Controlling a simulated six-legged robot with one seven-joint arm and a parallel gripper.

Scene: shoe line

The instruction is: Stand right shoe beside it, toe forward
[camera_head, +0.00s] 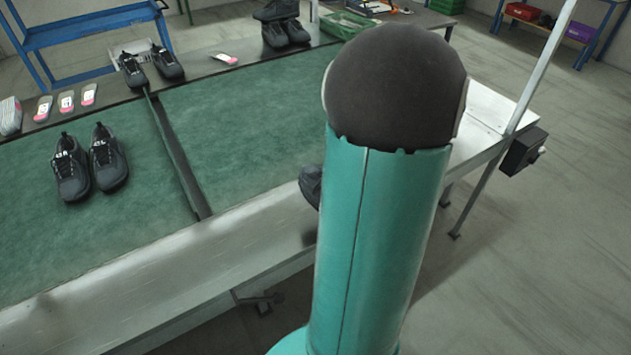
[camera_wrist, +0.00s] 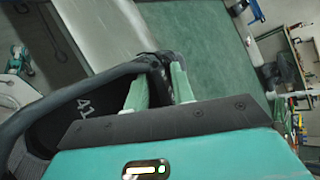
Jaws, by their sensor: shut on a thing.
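My gripper (camera_wrist: 161,82) shows in the wrist view, its pale green fingers shut on the rim of a dark shoe (camera_wrist: 75,118). The insole marked 41 faces the camera, and the shoe reaches to the left of the fingers. I cannot tell which foot it is for. In the head view my arm hides the gripper; part of a dark shoe (camera_head: 309,185) shows at the arm's left edge, over the near metal rim, probably the held one. Two dark shoes stand side by side on the green belt at left, one (camera_head: 70,172) left of the other (camera_head: 108,160).
The green belt (camera_head: 250,120) is bare between the dark divider bar (camera_head: 172,150) and my arm. Along the far edge are another pair of shoes (camera_head: 165,63), stacked shoes (camera_head: 282,28), several insoles (camera_head: 67,101) and a green crate (camera_head: 343,22). A post (camera_head: 545,62) rises at right.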

